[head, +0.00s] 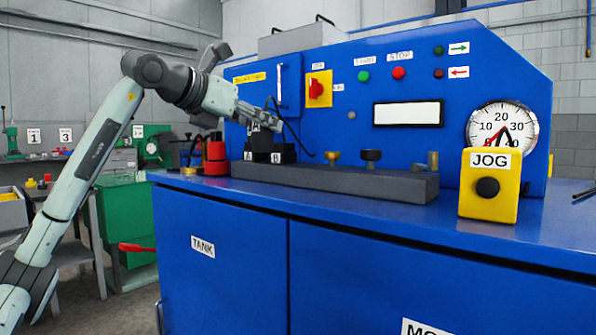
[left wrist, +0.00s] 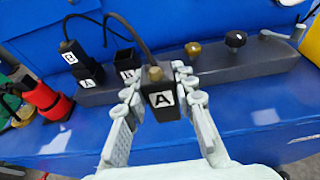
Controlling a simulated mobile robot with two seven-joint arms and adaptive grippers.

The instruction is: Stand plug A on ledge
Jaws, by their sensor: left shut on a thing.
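My left gripper (head: 266,118) is shut on plug A (left wrist: 163,103), a black block with a white A label and a brass-coloured knob; its cable curves up and away. In the left wrist view the plug sits between the fingertips (left wrist: 157,84). It appears held above the dark grey ledge (head: 340,182), also in the left wrist view (left wrist: 225,72). On the ledge's left end stand black sockets A (left wrist: 91,80) and B (left wrist: 125,70). Plug B (left wrist: 69,55) stands in socket A; socket B looks empty. In the head view the fingers partly hide the plugs.
Knobs (head: 371,157) and a small lever stand farther right on the ledge. A red and black cylinder (head: 215,158) stands left of the sockets. A yellow JOG box (head: 489,187) is at the right. The blue panel (head: 450,80) rises behind; the blue top's front strip is clear.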

